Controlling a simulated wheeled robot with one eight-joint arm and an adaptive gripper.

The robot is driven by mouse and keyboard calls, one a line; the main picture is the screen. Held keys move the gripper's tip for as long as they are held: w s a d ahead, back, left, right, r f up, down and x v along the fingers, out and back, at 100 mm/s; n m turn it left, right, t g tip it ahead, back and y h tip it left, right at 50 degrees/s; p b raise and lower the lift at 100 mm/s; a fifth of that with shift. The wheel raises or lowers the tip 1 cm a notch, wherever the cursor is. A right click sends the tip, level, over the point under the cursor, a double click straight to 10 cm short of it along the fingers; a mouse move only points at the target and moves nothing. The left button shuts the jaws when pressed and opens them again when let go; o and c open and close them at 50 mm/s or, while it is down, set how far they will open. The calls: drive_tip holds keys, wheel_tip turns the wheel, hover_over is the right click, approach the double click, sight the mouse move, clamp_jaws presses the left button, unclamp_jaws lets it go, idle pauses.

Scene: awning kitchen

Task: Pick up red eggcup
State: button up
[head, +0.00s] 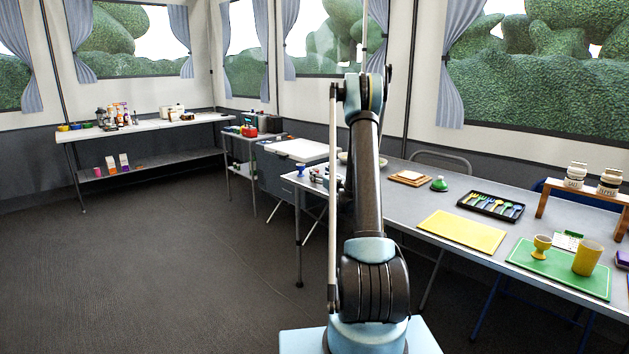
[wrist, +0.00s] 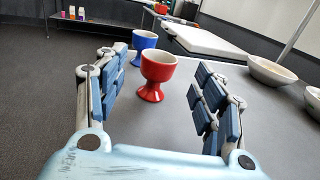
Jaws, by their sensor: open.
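The red eggcup (wrist: 157,75) stands upright on the grey table (wrist: 185,119) in the wrist view. It has a round bowl on a flared foot. My gripper (wrist: 164,88) is open, with its two blue-padded fingers to the left and right of the eggcup. The eggcup appears between the fingers or just beyond their tips, and I see no contact. A blue eggcup (wrist: 145,41) stands close behind it, slightly left.
White bowls (wrist: 270,72) stand to the right in the wrist view. A white-topped unit (wrist: 205,42) adjoins the table's far end. The table's left edge drops to open floor.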

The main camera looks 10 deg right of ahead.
drive_tip(key=shift+x, duration=3.25)
drive_tip(key=shift+r, duration=0.1)
drive_tip(key=c, duration=1.2)
